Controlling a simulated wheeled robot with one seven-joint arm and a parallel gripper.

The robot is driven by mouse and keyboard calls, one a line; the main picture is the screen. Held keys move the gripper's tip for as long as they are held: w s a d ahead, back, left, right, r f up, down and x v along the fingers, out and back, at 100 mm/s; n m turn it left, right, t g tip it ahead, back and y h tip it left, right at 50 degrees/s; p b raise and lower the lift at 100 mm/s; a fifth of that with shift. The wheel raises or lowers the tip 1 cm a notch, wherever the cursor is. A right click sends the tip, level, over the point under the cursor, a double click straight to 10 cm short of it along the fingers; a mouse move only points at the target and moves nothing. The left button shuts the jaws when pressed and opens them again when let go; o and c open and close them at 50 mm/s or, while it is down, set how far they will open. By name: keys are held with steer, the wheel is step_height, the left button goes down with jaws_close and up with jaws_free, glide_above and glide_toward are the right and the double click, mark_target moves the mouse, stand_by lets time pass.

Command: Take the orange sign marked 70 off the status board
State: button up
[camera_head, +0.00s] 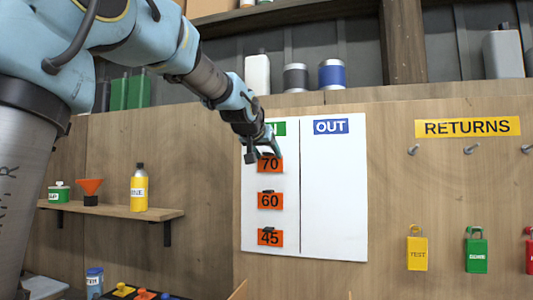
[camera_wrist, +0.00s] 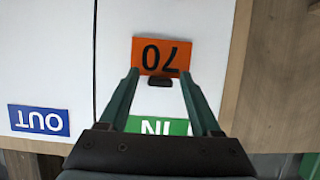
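The orange sign marked 70 (camera_head: 270,165) hangs in the IN column of the white status board (camera_head: 332,215), above orange signs marked 60 (camera_head: 270,201) and 45 (camera_head: 270,238). My gripper (camera_head: 263,155) is at the top of the 70 sign and partly covers it. In the wrist view, the 70 sign (camera_wrist: 160,50) appears upside down, with a small dark tab (camera_wrist: 159,82) at its edge. My gripper's fingers (camera_wrist: 159,74) are spread apart, one on each side of the tab. I cannot tell whether the fingertips touch the sign.
The OUT column (camera_head: 345,180) is empty below its blue label. A wooden shelf (camera_head: 125,211) with bottles is at left.

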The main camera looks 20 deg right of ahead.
jaws_close()
stand_by(0.8)
